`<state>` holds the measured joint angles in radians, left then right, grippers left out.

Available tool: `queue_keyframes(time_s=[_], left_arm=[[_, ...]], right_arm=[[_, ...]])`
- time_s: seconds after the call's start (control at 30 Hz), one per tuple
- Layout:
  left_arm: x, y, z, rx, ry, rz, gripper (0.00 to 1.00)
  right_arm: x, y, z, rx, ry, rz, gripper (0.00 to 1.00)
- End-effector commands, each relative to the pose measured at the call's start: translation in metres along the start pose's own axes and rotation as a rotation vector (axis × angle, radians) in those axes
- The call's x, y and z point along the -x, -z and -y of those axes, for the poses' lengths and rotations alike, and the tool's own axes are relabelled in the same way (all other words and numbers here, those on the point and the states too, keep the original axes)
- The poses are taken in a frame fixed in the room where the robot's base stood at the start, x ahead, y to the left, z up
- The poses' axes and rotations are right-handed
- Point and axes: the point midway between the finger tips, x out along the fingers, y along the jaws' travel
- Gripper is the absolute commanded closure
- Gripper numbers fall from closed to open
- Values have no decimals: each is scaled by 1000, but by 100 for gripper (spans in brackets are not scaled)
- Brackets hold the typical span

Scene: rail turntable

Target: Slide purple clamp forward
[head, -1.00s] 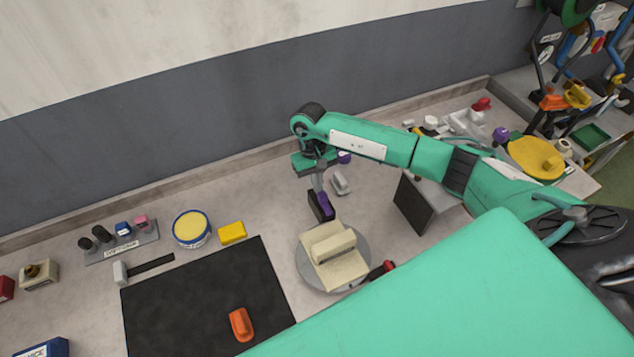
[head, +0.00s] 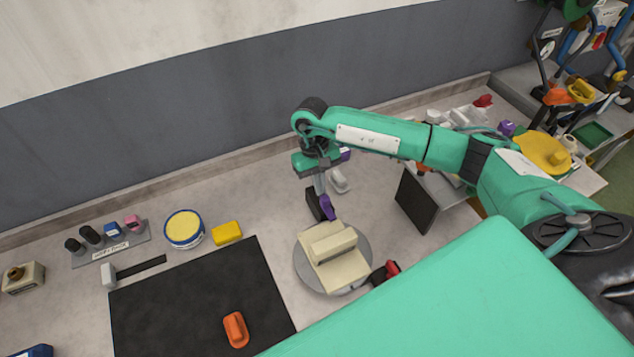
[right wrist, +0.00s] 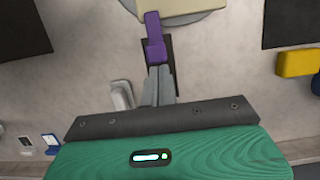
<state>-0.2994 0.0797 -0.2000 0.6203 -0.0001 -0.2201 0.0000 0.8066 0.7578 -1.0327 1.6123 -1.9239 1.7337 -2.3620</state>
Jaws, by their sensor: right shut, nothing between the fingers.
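The purple clamp (head: 327,207) lies on a dark rail (head: 313,204) beside the round grey turntable (head: 364,252). A cream block (head: 335,262) with a raised part sits on the turntable. In the right wrist view the purple clamp (right wrist: 153,40) reaches from my fingertips to the edge of the cream block (right wrist: 185,8); I cannot tell whether they touch. My right gripper (head: 319,187) is shut and empty, pointing down at the clamp's near-wall end. Its closed fingers (right wrist: 158,82) are at or against that end. My left gripper is out of view.
A pale grey object (head: 339,181) lies close beside the right gripper. A dark upright panel (head: 415,202) stands to the right. A red-handled item (head: 386,271) lies by the turntable. A black mat (head: 180,310) with an orange object (head: 236,329) lies at left.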

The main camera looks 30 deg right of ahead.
Motion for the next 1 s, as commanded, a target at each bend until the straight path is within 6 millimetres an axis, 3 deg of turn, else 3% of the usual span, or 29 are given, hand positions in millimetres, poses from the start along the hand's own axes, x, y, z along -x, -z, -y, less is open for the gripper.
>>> queue_keyframes(time_s=[0.3, 0.6, 0.8, 1.0], left_arm=[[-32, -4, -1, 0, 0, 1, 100], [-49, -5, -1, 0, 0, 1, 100], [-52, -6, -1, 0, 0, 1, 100], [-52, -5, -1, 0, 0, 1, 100]], right_arm=[[61, 4, 0, 0, 1, -11, 100], [113, 4, 0, -1, 0, -9, 100], [128, 4, 0, -1, 1, -7, 100], [130, 3, 0, -1, 0, -7, 100]])
